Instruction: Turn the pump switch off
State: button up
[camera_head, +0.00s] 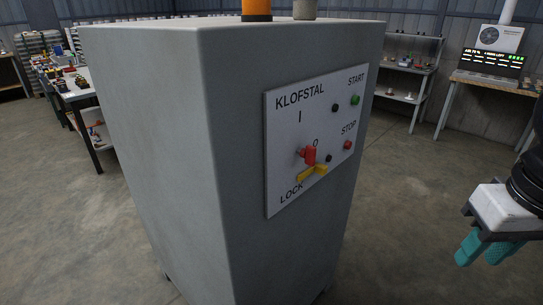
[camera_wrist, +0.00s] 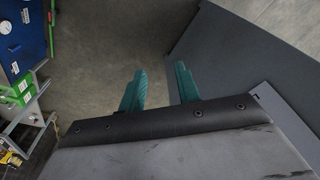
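A grey cabinet (camera_head: 165,130) stands at the centre of the head view. Its right face carries a white panel (camera_head: 287,125) marked KLOFSTAL, I, 0, LOCK, START and STOP. A red rotary switch (camera_head: 308,155) sits on the panel below the 0 mark, with a yellow piece (camera_head: 313,172) just under it. The handle's exact setting is hard to tell. My gripper (camera_head: 477,261) is at the right edge of the head view, well apart from the panel and lower than the switch. In the wrist view its teal fingers (camera_wrist: 160,70) are spread with nothing between them. The switch is not in the wrist view.
A green button (camera_head: 355,99) and a red button (camera_head: 347,145) are on the panel. Benches stand behind at left and right. Open concrete floor (camera_head: 420,185) lies between the cabinet and my gripper. Blue and green equipment (camera_wrist: 25,100) shows at left in the wrist view.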

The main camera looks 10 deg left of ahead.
jog(key=w+a+r+n+y, duration=0.1)
jog(key=w+a+r+n, duration=0.1)
jog(key=w+a, duration=0.3)
jog(key=w+a+r+n+y, duration=0.1)
jog(key=w+a+r+n, duration=0.2)
jog(key=w, duration=0.4)
jog(key=n+t+y, duration=0.1)
jog(key=n, duration=0.4)
send_over(314, 148)
jog(key=s+d, duration=0.1)
jog(key=d, duration=0.1)
jog(key=shift+a+r, duration=0.1)
jog(key=shift+r, duration=0.35)
jog(key=x, duration=0.6)
jog(key=shift+a, duration=0.1)
jog(key=shift+w+a+f, duration=0.15)
jog(key=shift+f, duration=0.35)
